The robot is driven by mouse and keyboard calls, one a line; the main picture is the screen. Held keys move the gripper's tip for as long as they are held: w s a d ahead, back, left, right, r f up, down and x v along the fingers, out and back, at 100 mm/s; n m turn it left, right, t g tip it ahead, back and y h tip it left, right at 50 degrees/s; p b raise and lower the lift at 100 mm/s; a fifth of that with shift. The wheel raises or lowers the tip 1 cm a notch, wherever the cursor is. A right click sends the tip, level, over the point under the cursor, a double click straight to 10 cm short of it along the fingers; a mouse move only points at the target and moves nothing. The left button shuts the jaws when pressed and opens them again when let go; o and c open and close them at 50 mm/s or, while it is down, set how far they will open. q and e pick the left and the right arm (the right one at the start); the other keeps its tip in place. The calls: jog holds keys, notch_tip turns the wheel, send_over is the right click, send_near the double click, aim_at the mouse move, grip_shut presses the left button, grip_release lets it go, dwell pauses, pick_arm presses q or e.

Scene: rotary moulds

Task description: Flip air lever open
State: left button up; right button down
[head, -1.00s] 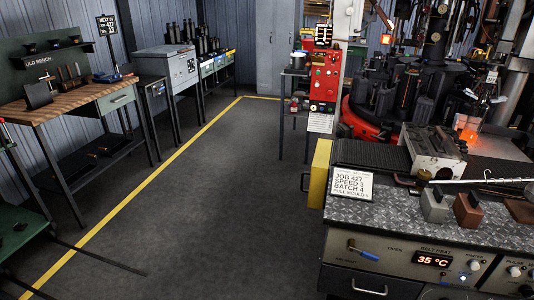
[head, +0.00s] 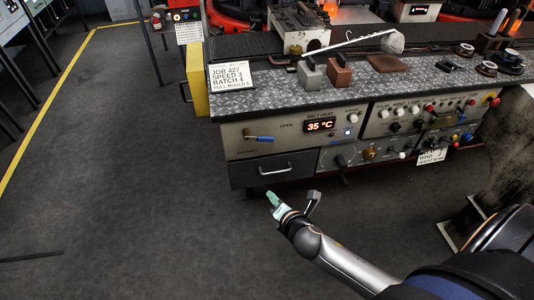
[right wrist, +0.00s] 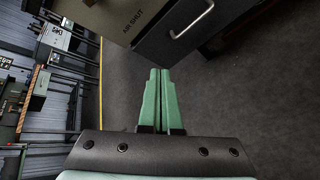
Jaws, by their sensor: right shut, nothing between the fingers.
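The air lever (head: 260,138) has a blue handle on a metal pivot, on the left end of the bench's front panel (head: 235,132). Its handle points right and slightly down, below the word OPEN. My right gripper (head: 272,199) is in front of and below the drawer under that panel, apart from the lever. In the right wrist view its green fingers (right wrist: 160,85) are together and empty. That view also shows the AIR SHUT label (right wrist: 143,20); I cannot make out the lever there. My left gripper is not in view.
A drawer (head: 258,178) with a protruding bar handle (head: 273,169) lies below the lever. A yellow panel (head: 196,93) stands at the bench's left end. Metal blocks (head: 309,74) and a job card (head: 232,78) are on top. The floor to the left is open.

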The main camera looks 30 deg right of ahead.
aim_at(269, 141)
jog(key=w+d+n+t+h+b, duration=0.1)
jog(key=w+d+n+b, duration=0.15)
jog(key=w, duration=0.45)
jog(key=w+d+n+t+h+b, duration=0.1)
jog(key=w+d+n, duration=0.1)
jog(key=w+n, duration=0.35)
jog(key=shift+g, duration=0.3)
jog(key=r+p, duration=0.2)
jog(key=w+d+r+p, duration=0.1)
jog(key=r+p, duration=0.3)
jog(key=p, duration=0.1)
jog(key=shift+w+d, duration=0.2)
jog(key=shift+d, duration=0.1)
jog(key=shift+d+n+h+p, duration=0.1)
jog(key=shift+n+h+p, duration=0.3)
jog(key=shift+n+h, duration=0.1)
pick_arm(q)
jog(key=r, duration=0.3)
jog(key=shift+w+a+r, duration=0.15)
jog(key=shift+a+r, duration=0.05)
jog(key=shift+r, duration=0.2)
pick_arm(e)
jog(key=shift+f, duration=0.1)
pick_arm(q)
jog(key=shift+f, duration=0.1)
